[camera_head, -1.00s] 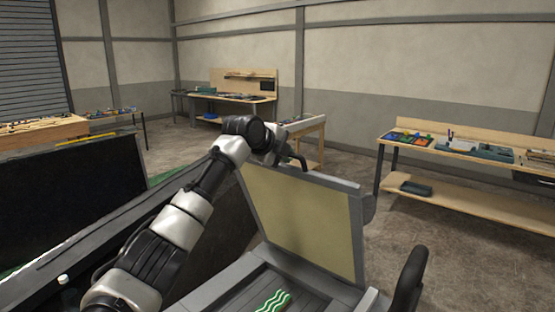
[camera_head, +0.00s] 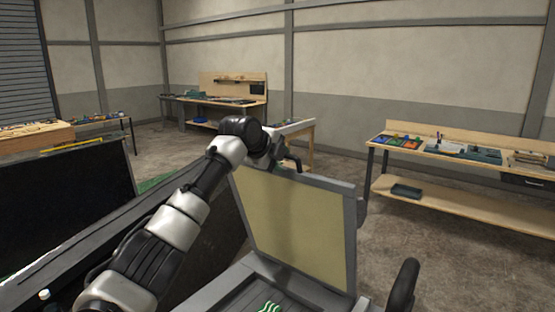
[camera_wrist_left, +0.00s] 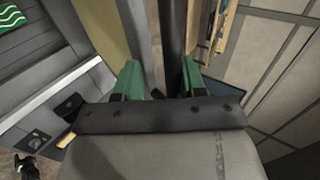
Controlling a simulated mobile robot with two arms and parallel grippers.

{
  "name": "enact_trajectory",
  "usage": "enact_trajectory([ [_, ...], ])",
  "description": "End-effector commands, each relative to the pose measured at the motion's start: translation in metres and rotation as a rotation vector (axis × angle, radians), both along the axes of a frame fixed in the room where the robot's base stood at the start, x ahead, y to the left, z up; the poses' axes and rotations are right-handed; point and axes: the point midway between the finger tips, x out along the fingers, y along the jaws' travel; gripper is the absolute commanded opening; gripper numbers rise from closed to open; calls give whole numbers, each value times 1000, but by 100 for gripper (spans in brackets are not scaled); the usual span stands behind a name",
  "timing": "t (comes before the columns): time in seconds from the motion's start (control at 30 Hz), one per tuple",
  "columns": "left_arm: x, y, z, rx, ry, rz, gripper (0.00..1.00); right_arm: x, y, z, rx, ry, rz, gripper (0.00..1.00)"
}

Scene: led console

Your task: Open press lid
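The press lid (camera_head: 295,222), a tan panel in a grey frame, stands raised and steeply tilted above the grey press base (camera_head: 235,282) in the head view. A green and white wavy-striped piece (camera_head: 269,306) lies on the base; it also shows in the wrist view (camera_wrist_left: 10,18). My left gripper (camera_head: 290,163) is at the lid's top edge. In the left wrist view its two green fingertips (camera_wrist_left: 160,80) are apart, with the lid's grey edge and a dark bar (camera_wrist_left: 171,35) showing between and beyond them. Contact is unclear. My right gripper is out of view.
A black armrest-like part (camera_head: 403,287) stands right of the press. A dark panel (camera_head: 65,195) is at the left. Workbenches (camera_head: 460,150) with tools stand along the walls. The floor (camera_head: 440,240) right of the press is clear.

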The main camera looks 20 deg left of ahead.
Motion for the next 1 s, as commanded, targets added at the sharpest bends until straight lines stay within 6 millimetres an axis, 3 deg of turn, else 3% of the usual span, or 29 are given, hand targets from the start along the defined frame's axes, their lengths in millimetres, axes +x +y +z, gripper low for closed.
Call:
enact_trajectory([
  [0.27, -9, 5, 7, 2, -7, 1, 41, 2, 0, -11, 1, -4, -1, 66],
  [0.63, -63, 23, 47, 2, -4, 0, 41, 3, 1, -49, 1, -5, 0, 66],
  [1.0, -80, 28, 63, 0, 1, -1, 41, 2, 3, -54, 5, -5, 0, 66],
])
